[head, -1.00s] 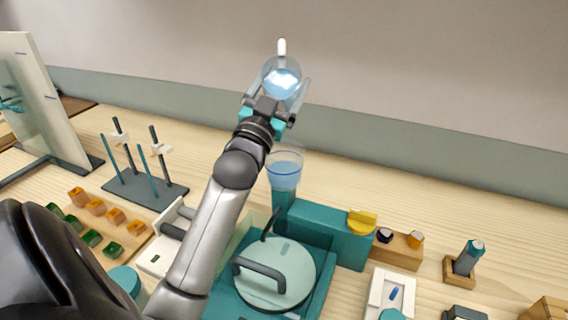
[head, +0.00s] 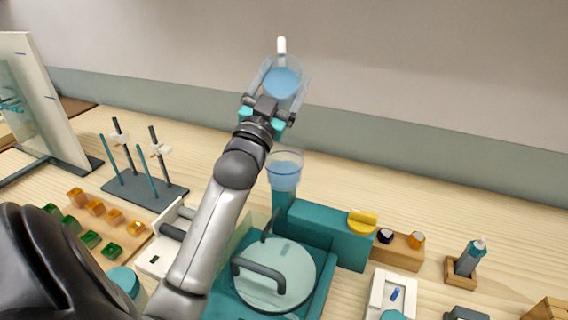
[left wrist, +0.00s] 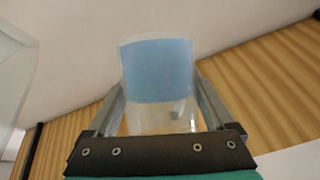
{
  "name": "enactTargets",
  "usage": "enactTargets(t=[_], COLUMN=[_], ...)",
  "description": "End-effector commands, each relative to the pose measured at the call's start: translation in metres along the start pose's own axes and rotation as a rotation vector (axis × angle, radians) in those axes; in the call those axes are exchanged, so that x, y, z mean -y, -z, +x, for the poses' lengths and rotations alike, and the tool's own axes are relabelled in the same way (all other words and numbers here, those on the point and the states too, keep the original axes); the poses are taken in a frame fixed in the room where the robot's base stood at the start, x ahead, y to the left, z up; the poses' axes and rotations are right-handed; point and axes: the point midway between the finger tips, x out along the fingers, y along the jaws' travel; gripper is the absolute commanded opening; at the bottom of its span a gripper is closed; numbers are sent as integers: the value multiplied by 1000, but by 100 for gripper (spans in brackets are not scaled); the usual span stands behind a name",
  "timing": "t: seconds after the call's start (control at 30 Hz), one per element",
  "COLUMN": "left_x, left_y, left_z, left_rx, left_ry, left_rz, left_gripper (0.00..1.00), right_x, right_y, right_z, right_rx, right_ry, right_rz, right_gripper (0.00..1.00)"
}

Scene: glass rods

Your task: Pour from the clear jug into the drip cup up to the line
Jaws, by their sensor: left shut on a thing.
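The clear jug (head: 283,82) with blue liquid is held up in my left gripper (head: 272,97), above and behind the teal stand. In the left wrist view the jug (left wrist: 158,75) sits between the two fingers of the left gripper (left wrist: 160,105), which are shut on its sides. The clear drip cup (head: 284,172) stands on the teal post below the jug and holds blue liquid. The jug is apart from the cup, and no stream shows between them. The fill line on the cup is too small to make out. My right gripper is not in view.
A rod rack (head: 145,188) and several orange and green blocks (head: 96,207) are at left. A small vial holder (head: 463,268) stands at right.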

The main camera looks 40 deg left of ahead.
Motion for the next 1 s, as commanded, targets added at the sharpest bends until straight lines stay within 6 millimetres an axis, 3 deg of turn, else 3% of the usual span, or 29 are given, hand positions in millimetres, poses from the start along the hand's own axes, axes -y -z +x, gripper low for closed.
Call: enactTargets(t=[1.0], left_x=[1], left_y=[4], left_z=[1], left_rx=[-44], left_ry=[7], left_rz=[16], left_gripper=[7], right_x=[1], right_y=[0], right_z=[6], right_rx=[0], right_ry=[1], right_rz=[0], right_gripper=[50])
